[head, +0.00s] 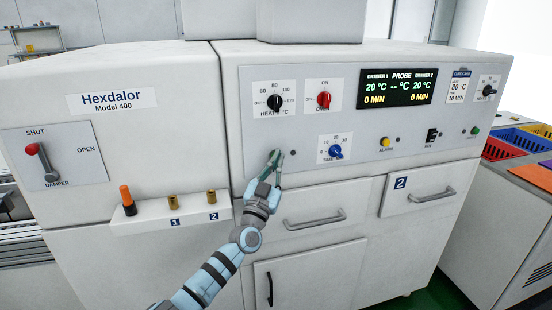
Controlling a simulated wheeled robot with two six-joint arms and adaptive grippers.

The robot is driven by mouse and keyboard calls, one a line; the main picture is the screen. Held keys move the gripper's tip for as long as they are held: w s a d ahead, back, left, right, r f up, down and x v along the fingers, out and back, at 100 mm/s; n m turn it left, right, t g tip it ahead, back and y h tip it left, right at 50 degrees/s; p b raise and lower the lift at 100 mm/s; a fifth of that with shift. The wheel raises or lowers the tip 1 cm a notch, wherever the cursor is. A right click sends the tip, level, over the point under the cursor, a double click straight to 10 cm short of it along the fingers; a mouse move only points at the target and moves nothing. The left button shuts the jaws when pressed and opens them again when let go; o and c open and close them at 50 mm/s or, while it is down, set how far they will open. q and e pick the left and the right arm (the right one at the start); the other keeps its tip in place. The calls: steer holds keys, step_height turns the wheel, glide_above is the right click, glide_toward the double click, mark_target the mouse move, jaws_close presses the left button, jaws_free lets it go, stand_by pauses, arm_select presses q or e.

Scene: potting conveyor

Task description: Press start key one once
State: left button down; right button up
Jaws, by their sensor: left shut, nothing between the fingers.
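My left gripper (274,164) is shut and empty, reaching up from below. Its fingertips are at the lower left of the control panel (365,120) on the white Hexdalor machine, to the left of the blue time knob (336,152). I cannot tell whether the tips touch the panel. No key marked as start key one can be read; the fingers cover the patch of panel behind them. A small dark round spot (292,152) shows just right of the fingertips. My right gripper is not in view.
The panel also holds a black heat knob (274,103), a red oven knob (323,99), a lit display (396,88), a yellow alarm button (384,142) and a green button (475,130). A small ledge (150,213) sticks out at left. Drawer handles (315,219) project below.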

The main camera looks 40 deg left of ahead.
arm_select(q)
steer(key=shift+w+a, duration=0.2)
steer(key=shift+a, duration=0.15)
stand_by(0.3)
steer(key=shift+s+d+p, duration=0.5)
steer(key=shift+d+p, duration=0.25)
steer(key=shift+p, duration=0.05)
steer(key=s+d+p, duration=0.1)
steer(key=d+p, duration=0.1)
steer(key=s+d+p, duration=0.2)
stand_by(0.6)
